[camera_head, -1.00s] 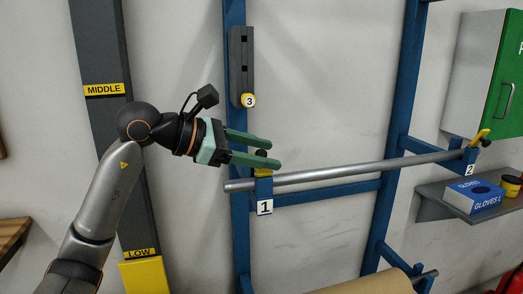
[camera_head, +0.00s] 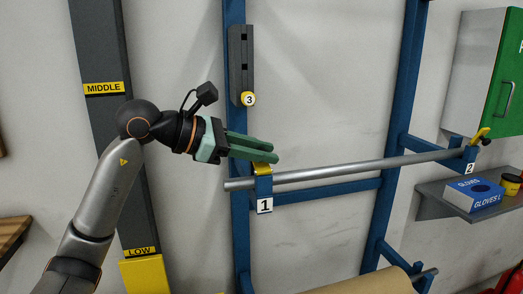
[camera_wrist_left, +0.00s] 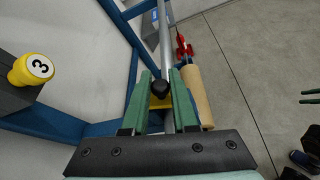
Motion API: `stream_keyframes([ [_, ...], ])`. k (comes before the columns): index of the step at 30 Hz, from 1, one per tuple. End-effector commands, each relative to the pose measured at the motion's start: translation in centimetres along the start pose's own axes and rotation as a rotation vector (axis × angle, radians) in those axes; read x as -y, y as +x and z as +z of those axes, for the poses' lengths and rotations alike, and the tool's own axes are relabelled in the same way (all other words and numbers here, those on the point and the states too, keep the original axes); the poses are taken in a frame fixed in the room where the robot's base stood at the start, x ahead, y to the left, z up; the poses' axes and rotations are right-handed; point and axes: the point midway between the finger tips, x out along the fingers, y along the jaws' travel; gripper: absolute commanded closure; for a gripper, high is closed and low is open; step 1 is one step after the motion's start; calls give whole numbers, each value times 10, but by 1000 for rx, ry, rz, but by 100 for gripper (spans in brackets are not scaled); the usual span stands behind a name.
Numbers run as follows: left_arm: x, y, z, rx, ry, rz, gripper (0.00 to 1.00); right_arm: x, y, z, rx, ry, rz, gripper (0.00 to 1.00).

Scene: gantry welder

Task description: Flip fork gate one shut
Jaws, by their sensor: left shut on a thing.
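Fork gate one is a small yellow piece (camera_head: 262,168) with a black knob, on the blue fork labelled 1 (camera_head: 264,186). My left gripper (camera_head: 273,153) is shut on the knob from the left, just above the fork. In the head view the fingers hide the knob. In the left wrist view the black knob (camera_wrist_left: 159,87) sits between the two green fingers, with the yellow gate (camera_wrist_left: 159,102) below it. A grey bar (camera_head: 340,169) rests across forks 1 and 2. Two green fingers of my right gripper (camera_wrist_left: 310,97) show apart at the wrist view's right edge.
Gate two (camera_head: 480,136) is yellow and tilted upward at fork 2. A dark block with a yellow knob 3 (camera_head: 248,99) is above my left gripper on the blue upright. A shelf with a blue glove box (camera_head: 474,194) is at right. A brown roll (camera_head: 375,281) lies below.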

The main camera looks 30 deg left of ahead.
Motion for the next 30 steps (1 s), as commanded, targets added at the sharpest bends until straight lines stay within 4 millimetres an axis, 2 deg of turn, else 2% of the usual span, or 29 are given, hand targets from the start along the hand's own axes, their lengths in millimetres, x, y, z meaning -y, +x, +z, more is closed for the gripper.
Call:
stream_keyframes([
  [9,-8,3,-9,-2,-296,-121,100,0,-5,-6,-1,1,0,50],
  [19,-8,4,-10,0,-323,-133,100,0,-5,-6,-1,1,1,50],
  [20,-8,4,-10,0,-323,-133,72,0,-5,-6,-1,1,1,50],
  [27,-8,4,-10,0,-322,-133,45,0,-5,-6,-1,1,1,50],
  [30,-8,4,-10,0,-321,-133,44,0,-5,-6,-1,1,1,50],
])
